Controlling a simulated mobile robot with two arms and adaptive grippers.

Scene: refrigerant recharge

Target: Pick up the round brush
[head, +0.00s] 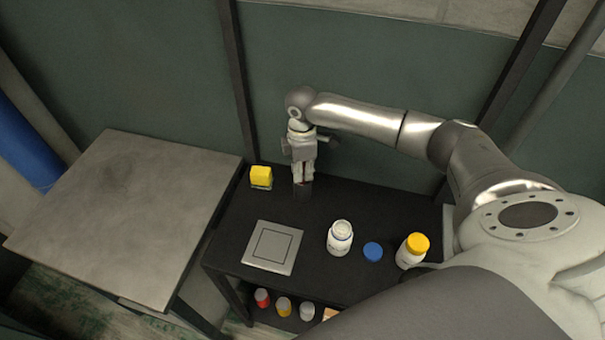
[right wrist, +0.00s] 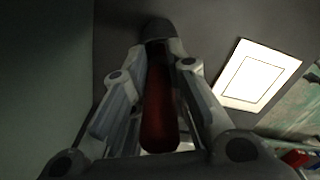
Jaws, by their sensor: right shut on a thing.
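The round brush shows in the right wrist view as a dark red handle (right wrist: 160,112) with a dark end beyond the fingertips. In the head view, a small brownish part of the brush (head: 303,190) shows under the fingers, at the back of the black table. My right gripper (head: 303,176) points down and is shut on the brush; its fingers (right wrist: 158,62) flank the handle in the right wrist view. Most of the brush is hidden by the gripper in the head view. I cannot tell whether the brush touches the table. My left gripper is not in view.
On the black table (head: 225,225) are a yellow-topped item (head: 261,177), a square grey plate (head: 272,247), an open white jar (head: 340,238), a blue lid (head: 373,252) and a yellow-capped jar (head: 412,250). Several small bottles stand on a lower shelf. A grey table (head: 125,215) stands left.

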